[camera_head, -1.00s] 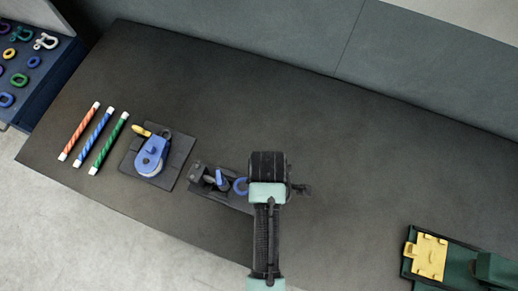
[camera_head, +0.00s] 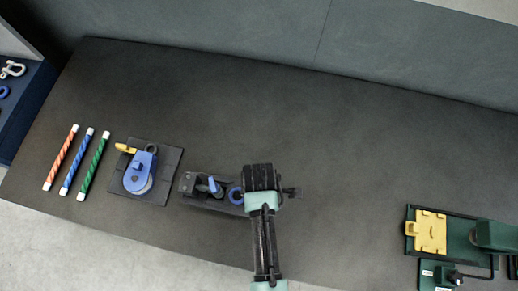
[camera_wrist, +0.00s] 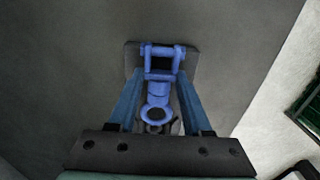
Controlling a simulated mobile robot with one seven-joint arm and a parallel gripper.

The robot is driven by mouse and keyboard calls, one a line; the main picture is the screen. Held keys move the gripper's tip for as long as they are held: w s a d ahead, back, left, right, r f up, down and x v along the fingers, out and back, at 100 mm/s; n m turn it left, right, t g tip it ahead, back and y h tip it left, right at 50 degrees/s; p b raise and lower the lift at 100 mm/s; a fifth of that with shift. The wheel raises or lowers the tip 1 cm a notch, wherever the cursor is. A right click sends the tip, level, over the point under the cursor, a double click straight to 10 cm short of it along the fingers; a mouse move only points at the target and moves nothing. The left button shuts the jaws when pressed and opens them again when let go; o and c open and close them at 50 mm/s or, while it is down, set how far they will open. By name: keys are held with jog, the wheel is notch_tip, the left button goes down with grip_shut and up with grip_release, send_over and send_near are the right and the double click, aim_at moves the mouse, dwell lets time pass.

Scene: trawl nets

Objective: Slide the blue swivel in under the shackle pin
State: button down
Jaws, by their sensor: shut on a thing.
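The blue swivel (camera_wrist: 157,88) lies between my gripper's fingers (camera_wrist: 161,80) in the wrist view, and the gripper is shut on it. Its forked end points to the top of that view, over a dark plate (camera_wrist: 190,62). Its round eye is at the near end. Left of the ring, a dark fixture (camera_head: 189,183) carries a small blue piece (camera_head: 215,186). I cannot make out the shackle pin clearly.
A blue pulley block (camera_head: 138,180) with a yellow tab sits on a dark mat left of the fixture. Several striped rods (camera_head: 75,160) lie farther left. A green tray with a yellow plate (camera_head: 430,232) is at the right. The table's far middle is clear.

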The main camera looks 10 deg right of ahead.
aim_at(239, 197)
jog(key=shift+f, duration=0.25)
jog(key=shift+w+a, duration=0.3)
jog(key=shift+a, duration=0.6)
jog(key=shift+w+a, duration=0.35)
jog(key=shift+a, duration=0.6)
jog(key=shift+w+a, duration=0.3)
jog(key=shift+a, duration=0.6)
jog(key=shift+a, duration=0.1)
jog(key=shift+c, duration=1.3)
grip_release()
jog(key=shift+b, duration=0.3)
